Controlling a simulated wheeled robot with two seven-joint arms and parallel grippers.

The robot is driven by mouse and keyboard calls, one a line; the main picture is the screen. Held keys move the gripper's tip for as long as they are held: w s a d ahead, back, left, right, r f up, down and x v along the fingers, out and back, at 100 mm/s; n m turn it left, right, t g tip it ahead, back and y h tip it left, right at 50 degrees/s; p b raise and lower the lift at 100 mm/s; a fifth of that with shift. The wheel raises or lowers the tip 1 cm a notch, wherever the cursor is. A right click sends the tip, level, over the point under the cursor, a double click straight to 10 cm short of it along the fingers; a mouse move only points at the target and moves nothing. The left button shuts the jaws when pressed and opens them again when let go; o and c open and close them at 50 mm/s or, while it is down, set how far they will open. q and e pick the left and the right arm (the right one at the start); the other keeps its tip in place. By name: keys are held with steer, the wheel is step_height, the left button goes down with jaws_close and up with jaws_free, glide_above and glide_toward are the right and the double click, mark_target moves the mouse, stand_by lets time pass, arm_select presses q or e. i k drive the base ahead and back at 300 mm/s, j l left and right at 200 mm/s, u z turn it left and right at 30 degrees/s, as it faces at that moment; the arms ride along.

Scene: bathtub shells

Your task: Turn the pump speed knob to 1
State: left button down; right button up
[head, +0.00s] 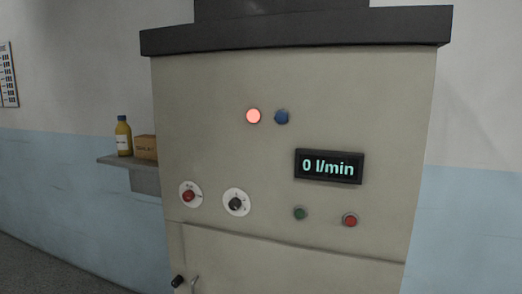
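A beige control cabinet (220,85) stands in front of me in the head view. Two round knobs on white dials sit at its lower left: a red knob (188,196) and a black knob (236,204). The dial markings are too small to read, so I cannot tell which is the pump speed knob or where either one points. A dark display (329,166) to the right reads "0 l/min". Neither of my grippers shows in this view.
A lit red lamp (253,116) and a blue one (282,117) are above. A green button (300,213) and a red button (350,219) sit below the display. A shelf (118,161) at left holds a yellow bottle (123,137) and a box (145,148). A handle (194,284) juts out below.

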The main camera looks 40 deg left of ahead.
mark_target(235, 203)
steer(key=u, duration=1.25)
